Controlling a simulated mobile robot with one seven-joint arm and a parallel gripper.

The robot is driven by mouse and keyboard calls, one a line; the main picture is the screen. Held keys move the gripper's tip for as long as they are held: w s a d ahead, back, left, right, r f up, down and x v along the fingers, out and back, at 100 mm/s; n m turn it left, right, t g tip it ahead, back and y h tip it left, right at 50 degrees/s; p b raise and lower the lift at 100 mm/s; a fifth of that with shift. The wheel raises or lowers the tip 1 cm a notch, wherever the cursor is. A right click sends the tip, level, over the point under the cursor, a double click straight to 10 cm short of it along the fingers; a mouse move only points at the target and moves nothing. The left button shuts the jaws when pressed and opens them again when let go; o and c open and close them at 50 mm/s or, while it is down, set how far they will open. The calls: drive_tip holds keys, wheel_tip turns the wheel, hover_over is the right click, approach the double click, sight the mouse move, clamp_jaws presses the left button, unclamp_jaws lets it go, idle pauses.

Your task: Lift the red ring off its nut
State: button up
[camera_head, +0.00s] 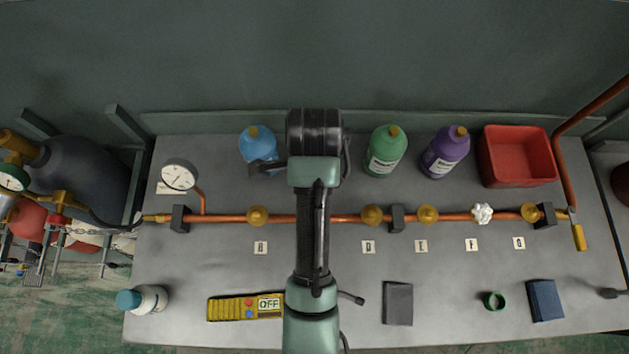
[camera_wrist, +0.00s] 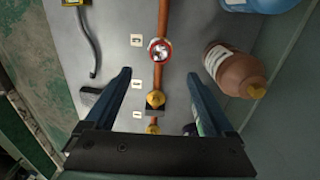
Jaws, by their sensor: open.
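In the wrist view, the red ring (camera_wrist: 161,50) sits around a silvery-white nut (camera_wrist: 160,53) on the copper pipe (camera_wrist: 165,17). My gripper (camera_wrist: 159,73) is open and empty. Its two dark blue fingers stand on either side of the pipe, with the fingertips lower in the picture than the ring and apart from it. The height of the fingers above the ring is hard to tell. In the head view, my arm hides the ring and its nut; the copper pipe (camera_head: 225,218) runs left and right behind it.
A brown bottle (camera_wrist: 232,68) stands right of the ring in the wrist view. Blue (camera_head: 259,145), green (camera_head: 386,152) and purple (camera_head: 445,153) bottles and a red bin (camera_head: 517,157) stand behind the pipe. A green ring (camera_head: 494,301) and yellow meter (camera_head: 232,308) lie in front.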

wheel_tip(320, 180, down, 11)
drive_tip(key=p, duration=0.3)
drive_tip(key=shift+r, duration=0.15)
drive_tip(key=shift+c, duration=0.3)
drive_tip(key=c, duration=1.3)
